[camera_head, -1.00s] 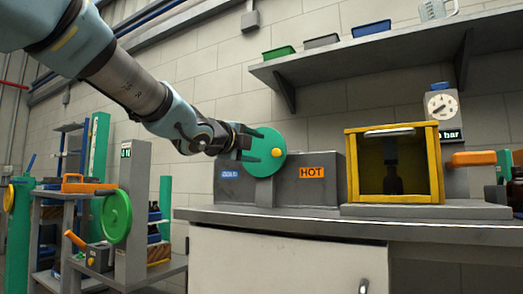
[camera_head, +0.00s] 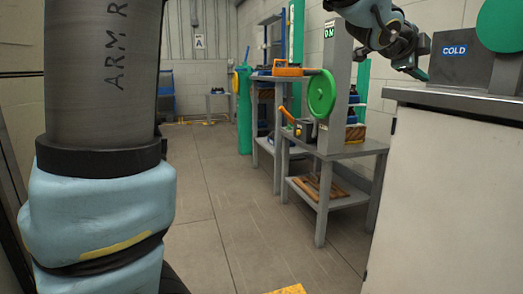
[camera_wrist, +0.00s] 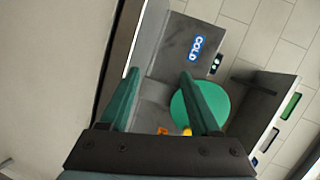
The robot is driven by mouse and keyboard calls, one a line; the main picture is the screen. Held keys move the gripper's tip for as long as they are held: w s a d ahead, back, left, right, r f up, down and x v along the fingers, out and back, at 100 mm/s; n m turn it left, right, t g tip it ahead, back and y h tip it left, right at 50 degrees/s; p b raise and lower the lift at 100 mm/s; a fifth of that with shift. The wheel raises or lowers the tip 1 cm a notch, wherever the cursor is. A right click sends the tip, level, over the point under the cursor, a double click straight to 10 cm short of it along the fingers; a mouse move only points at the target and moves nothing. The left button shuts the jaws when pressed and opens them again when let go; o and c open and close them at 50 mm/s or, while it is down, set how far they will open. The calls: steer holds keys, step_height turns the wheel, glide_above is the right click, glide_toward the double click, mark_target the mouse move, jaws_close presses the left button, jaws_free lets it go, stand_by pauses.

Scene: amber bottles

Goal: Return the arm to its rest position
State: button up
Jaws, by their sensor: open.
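My gripper (camera_head: 418,66) is in the upper right of the head view, beside the grey box with the COLD label (camera_head: 455,49). In the wrist view my gripper (camera_wrist: 160,73) shows its two teal fingers spread apart with nothing held between them. The green disc (camera_head: 504,24) on the box is cut off by the right edge of the head view. In the wrist view the disc (camera_wrist: 222,97) lies partly behind the right finger, which hides some of it. My arm's upper part fills the left of the head view.
The grey worktop (camera_head: 450,101) stands at right over a white cabinet (camera_head: 440,190). A grey stand with a green wheel (camera_head: 321,94) and an orange-handled device (camera_head: 287,69) is left of it. The floor (camera_head: 220,200) in the middle is clear.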

steer(key=w+a+f+n+y, duration=0.4)
steer(key=a+f+n, duration=0.2)
steer(key=a+f, duration=0.5)
steer(key=w+a+f+n+y, duration=0.5)
steer(key=a+f, duration=0.3)
steer(key=a, duration=0.4)
steer(key=s+a+f+n+g+y, duration=0.1)
steer(key=s+a+f+n+g, duration=0.1)
steer(key=s+a+f+n, duration=0.5)
steer(key=s+a+f+n+g+y, duration=0.2)
steer(key=s+a+f+n, duration=0.15)
steer(key=a, duration=0.55)
steer(key=s+a+f+n+g+y, duration=0.1)
steer(key=s+a+f+n+g, duration=0.25)
steer(key=a+f+n, duration=0.35)
step_height(320, 180, up, 34)
steer(key=m+p, duration=0.2)
steer(key=p, duration=3.1)
steer(key=shift+s+a+t, duration=0.3)
steer(key=shift+s+t, duration=0.15)
